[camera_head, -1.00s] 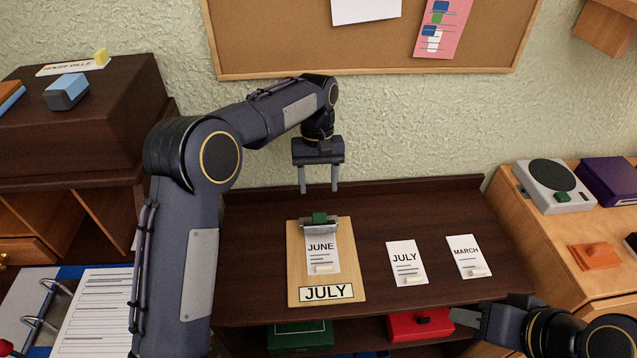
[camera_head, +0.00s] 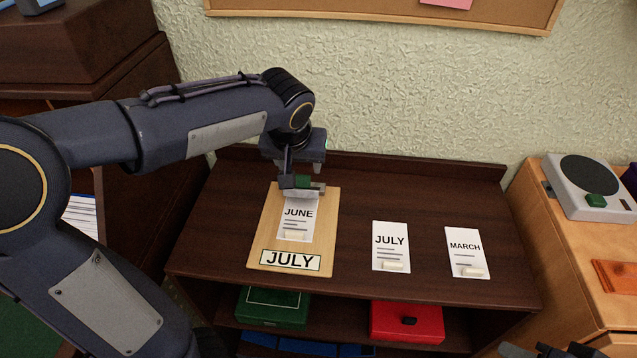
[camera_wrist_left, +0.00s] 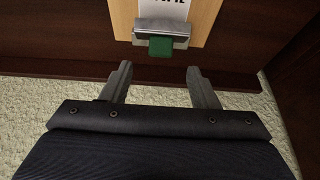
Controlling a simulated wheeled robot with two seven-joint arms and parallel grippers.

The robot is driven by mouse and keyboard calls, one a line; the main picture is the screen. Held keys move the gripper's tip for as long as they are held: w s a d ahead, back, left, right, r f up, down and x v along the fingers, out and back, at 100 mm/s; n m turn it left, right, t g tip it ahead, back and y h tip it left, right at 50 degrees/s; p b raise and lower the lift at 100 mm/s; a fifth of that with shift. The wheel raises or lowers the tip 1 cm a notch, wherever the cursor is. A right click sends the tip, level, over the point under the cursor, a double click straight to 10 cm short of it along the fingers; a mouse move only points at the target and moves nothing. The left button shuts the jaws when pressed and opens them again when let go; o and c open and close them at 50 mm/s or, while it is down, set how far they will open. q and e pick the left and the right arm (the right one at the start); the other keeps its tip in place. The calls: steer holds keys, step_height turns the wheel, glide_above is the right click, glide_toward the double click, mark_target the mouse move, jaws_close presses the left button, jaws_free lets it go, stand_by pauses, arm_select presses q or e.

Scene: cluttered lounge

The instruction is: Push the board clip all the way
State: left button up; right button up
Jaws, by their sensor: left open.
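The clipboard (camera_head: 327,232) lies on the dark shelf top, with a JULY label (camera_head: 290,260) at its lower end and a JUNE card (camera_head: 298,225) under its clip. The metal board clip (camera_head: 318,188) has a green tab and sits at the board's far end; it also shows in the left wrist view (camera_wrist_left: 161,31). My left gripper (camera_head: 302,175) is open and empty at the clip, partly covering it. In the left wrist view the green tab is just ahead of the gap between its fingers (camera_wrist_left: 159,72). My right gripper (camera_head: 530,350) is cut off at the bottom edge.
A JULY card (camera_head: 391,240) and a MARCH card (camera_head: 465,247) lie to the right of the clipboard. A green box (camera_head: 272,307) and a red box (camera_head: 407,322) sit on the shelf below. The wall rises behind the shelf's back ledge.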

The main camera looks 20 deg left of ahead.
mark_target(302, 179)
arm_select(q)
steer(key=b+x, duration=0.1)
steer(key=x, duration=0.6)
steer(key=shift+f, duration=0.1)
steer(key=shift+c, duration=0.2)
